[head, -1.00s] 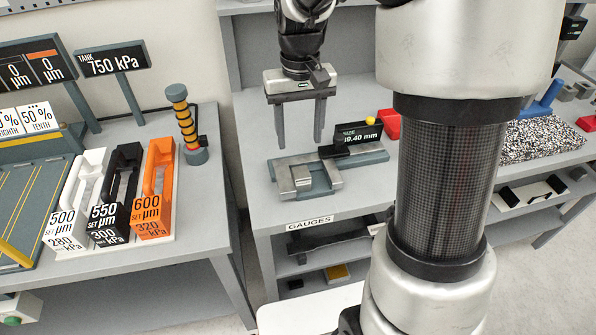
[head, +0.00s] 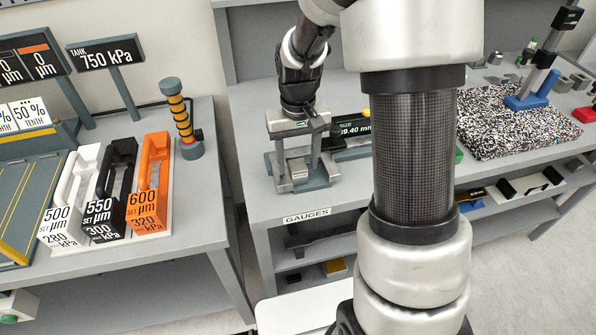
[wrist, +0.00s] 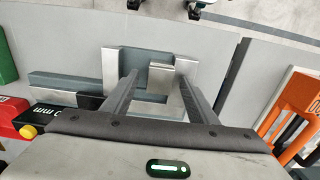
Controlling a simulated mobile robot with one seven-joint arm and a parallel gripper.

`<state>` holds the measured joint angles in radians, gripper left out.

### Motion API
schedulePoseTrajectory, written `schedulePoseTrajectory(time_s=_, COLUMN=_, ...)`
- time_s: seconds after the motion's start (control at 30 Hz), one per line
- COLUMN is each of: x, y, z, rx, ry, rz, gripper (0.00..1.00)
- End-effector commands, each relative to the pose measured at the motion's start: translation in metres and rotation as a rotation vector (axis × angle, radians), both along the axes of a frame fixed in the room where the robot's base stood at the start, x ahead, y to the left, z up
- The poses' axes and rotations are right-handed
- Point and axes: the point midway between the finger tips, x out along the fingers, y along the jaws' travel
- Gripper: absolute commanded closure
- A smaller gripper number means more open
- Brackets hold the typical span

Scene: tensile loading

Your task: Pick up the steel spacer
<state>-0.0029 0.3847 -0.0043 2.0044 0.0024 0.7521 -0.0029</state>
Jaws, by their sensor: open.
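A small steel block (wrist: 161,78), which looks like the steel spacer, sits on the grey bed of a sizing gauge (wrist: 146,60) between its silver jaw pieces. In the head view it shows low between my fingers (head: 298,170). My gripper (head: 300,172) is open and points down over the gauge. In the wrist view its two fingers (wrist: 160,84) reach down on either side of the block, with a gap visible. Whether either finger touches the block or the gauge, I cannot tell.
The gauge's size display (head: 355,128) stands just right of the gripper, partly behind my arm. A speckled mat (head: 515,120) lies farther right on the bench. White, black and orange (head: 150,185) handled blocks stand on the left table. The bench front by the GAUGES label (head: 307,215) is clear.

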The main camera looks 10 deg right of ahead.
Motion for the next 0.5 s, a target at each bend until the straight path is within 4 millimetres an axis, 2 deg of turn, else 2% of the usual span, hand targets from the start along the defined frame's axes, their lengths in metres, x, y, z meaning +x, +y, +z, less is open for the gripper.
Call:
schedulePoseTrajectory(time_s=0.07, x=0.0000, y=0.0001, z=0.0003, rx=0.000, ry=0.000, rz=0.000, gripper=0.47)
schedulePoseTrajectory(time_s=0.4, x=0.0000, y=0.0001, z=0.0006, rx=0.000, ry=0.000, rz=0.000, gripper=1.00)
schedulePoseTrajectory(time_s=0.5, x=0.0007, y=0.0001, z=0.0015, rx=0.000, ry=-0.002, rz=0.000, gripper=1.00)
